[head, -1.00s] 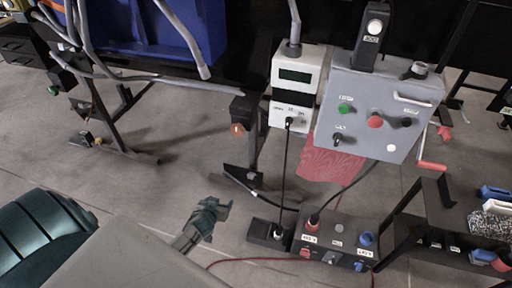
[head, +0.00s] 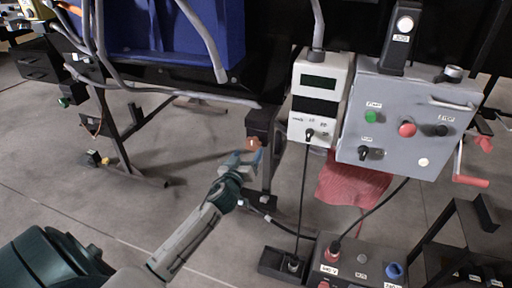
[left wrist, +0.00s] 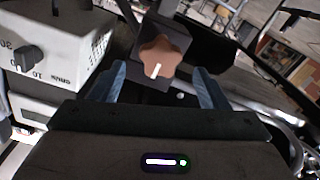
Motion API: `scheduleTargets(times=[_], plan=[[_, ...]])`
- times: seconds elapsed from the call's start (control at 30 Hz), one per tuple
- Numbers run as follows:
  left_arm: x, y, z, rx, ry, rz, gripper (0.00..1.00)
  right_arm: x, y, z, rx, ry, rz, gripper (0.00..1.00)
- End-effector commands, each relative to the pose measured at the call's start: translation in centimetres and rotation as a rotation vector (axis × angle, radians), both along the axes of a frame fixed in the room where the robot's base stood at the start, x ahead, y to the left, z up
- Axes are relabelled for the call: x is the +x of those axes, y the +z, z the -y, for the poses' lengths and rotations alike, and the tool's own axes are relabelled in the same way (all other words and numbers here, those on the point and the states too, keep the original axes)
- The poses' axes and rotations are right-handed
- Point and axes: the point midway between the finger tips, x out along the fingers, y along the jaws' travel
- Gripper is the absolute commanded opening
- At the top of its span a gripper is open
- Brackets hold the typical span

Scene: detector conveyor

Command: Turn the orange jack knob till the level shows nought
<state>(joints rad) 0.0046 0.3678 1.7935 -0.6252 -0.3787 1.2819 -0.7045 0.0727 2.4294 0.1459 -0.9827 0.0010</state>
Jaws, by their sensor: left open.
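The orange jack knob (head: 252,143) sits on a dark block on the conveyor stand's leg in the head view. In the left wrist view the knob (left wrist: 163,60) is a brownish-orange star shape with a white mark. My left gripper (head: 247,158) is open just in front of the knob. In the left wrist view the two blue fingers of my left gripper (left wrist: 163,88) stand apart, one on each side of the knob, and hold nothing. No level reading can be made out. My right gripper is not in view.
A white unit with a dark display (head: 319,83) and a grey control box (head: 400,110) stand right of the knob. A red cloth (head: 350,185) hangs below. Cables run down to a dark floor box (head: 350,262).

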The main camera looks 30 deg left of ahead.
Motion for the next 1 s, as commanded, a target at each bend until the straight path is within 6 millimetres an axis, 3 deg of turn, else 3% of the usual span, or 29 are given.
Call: scheduleTargets(times=[0.1,0.3,0.67,0.9,1.0], plan=[[2.2,0.1,-0.5,-0.003,0.001,0.000,0.69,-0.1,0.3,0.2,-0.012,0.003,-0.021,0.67],[4.2,0.0,-1.0,0.000,0.000,-0.001,0.69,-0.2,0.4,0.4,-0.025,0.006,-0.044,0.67],[4.7,-0.1,-1.1,0.000,-0.001,-0.002,0.69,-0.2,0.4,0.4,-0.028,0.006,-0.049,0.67],[4.7,-0.1,-1.1,0.000,-0.001,-0.002,0.24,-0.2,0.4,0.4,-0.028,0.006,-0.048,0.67],[4.7,-0.1,-1.1,0.001,-0.002,-0.002,0.24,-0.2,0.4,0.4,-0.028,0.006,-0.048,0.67]])
